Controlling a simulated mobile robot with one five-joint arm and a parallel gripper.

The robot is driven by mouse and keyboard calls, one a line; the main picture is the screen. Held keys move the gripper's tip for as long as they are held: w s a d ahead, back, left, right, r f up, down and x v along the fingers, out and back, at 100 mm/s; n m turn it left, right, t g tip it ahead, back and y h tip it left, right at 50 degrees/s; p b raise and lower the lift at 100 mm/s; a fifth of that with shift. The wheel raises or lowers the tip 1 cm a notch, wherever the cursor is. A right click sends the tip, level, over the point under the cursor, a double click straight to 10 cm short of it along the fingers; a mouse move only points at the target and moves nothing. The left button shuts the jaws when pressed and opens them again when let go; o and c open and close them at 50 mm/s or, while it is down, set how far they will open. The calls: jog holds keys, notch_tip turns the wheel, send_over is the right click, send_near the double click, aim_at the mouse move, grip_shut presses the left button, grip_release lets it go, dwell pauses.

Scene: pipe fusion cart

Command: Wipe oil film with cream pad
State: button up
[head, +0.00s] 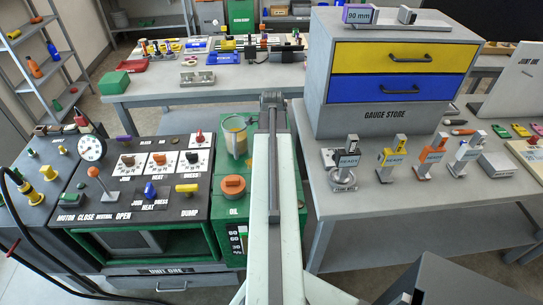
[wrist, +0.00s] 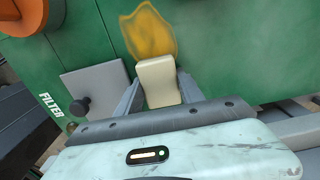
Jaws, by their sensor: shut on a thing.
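The cream pad (wrist: 158,82) stands between the fingers of my gripper (wrist: 160,88) in the wrist view, and the gripper is shut on it. The oil film (wrist: 148,30) is a yellow-brown smear on a green panel (wrist: 215,45), just beyond the pad's far end. The pad's tip overlaps the lower edge of the smear in the picture; I cannot tell if it touches the panel. In the head view my arm runs up the middle, and the gripper, pad and film cannot be made out.
A grey plate with a dark knob (wrist: 80,107), marked FILTER, is left of the pad. An orange part (wrist: 50,12) is at upper left. In the head view, the control panel (head: 130,225) is left of my arm and the gauge store cabinet (head: 390,80) is right.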

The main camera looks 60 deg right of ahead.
aim_at(242, 163)
jog(key=shift+w, duration=0.1)
jog(key=shift+w+a, duration=1.1)
jog(key=shift+w, duration=0.4)
jog(key=shift+w+a, duration=1.1)
jog(key=shift+w, duration=0.45)
jog(key=shift+w+a, duration=1.1)
jog(key=shift+w, duration=0.4)
jog(key=shift+f, duration=0.15)
jog(key=shift+s, duration=0.1)
jog(key=shift+s+d, duration=0.6)
jog(key=shift+s, duration=0.15)
jog(key=shift+s+d, duration=0.55)
jog(key=shift+s, duration=0.2)
jog(key=shift+s+d, duration=0.55)
jog(key=shift+s, duration=0.25)
jog(key=shift+s+d, duration=0.5)
jog(key=shift+s, duration=0.25)
jog(key=shift+s+d, duration=0.6)
jog(key=shift+s, duration=0.2)
jog(key=shift+s+d, duration=0.55)
jog(key=shift+s, duration=0.25)
